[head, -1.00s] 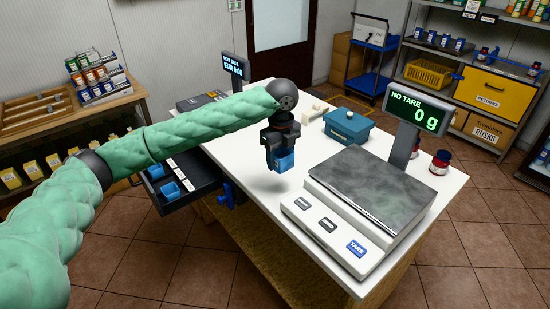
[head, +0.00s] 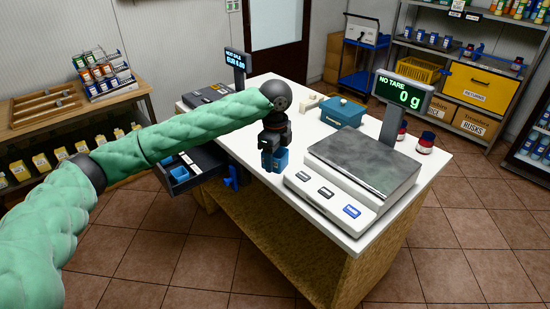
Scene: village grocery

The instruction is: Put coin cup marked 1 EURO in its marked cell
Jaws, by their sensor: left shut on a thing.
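My left gripper (head: 271,161) is shut on a small blue coin cup (head: 282,159). It is over the white counter top, near the counter's left edge and just left of the scale. No marking on the held cup is legible, and the gripper's dark fingers hide part of it. The open dark cash drawer (head: 207,166) sticks out at the counter's left side. Blue coin cups (head: 179,173) sit in its cells, with small white labels near them that are too small to read. My arm hides the drawer's far part. My right gripper is not in view.
The scale (head: 358,171) stands on the counter with its display (head: 404,94) reading 0 g. A teal box (head: 343,112) and red-lidded jars (head: 426,142) stand behind. A customer display (head: 237,60) rises at the far left corner. Bare counter (head: 252,150) lies around the gripper.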

